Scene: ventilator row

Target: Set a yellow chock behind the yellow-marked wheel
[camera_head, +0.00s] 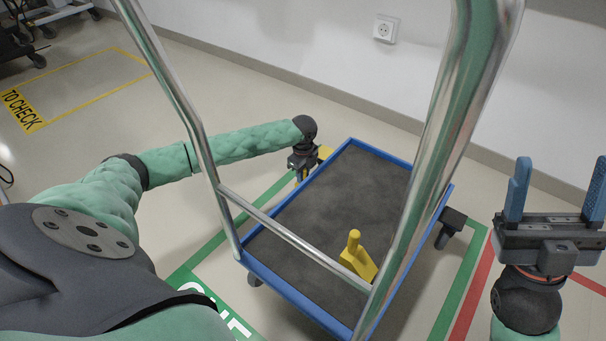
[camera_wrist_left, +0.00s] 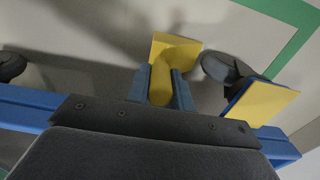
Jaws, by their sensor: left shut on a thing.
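My left gripper (camera_head: 300,171) is outside the far left edge of the trolley, pointing down, mostly seen from above. In the left wrist view its blue fingers (camera_wrist_left: 161,88) are shut on the handle of a yellow chock (camera_wrist_left: 177,50). The chock's body lies beside a dark wheel (camera_wrist_left: 226,67), with a small gap between them. I cannot tell if it touches the floor. A yellow marker plate (camera_wrist_left: 262,103) is on the trolley edge by that wheel; it also shows in the head view (camera_head: 325,152). A second yellow chock (camera_head: 358,262) stands on the deck. My right gripper (camera_head: 555,203) is open and empty.
The trolley has a dark deck (camera_head: 335,205), blue rim and chrome handle frame (camera_head: 185,105) between my arms. Another wheel (camera_wrist_left: 11,66) shows at the left wrist view's left edge. Green and red floor lines surround the trolley. A wall with a socket (camera_head: 386,29) is behind.

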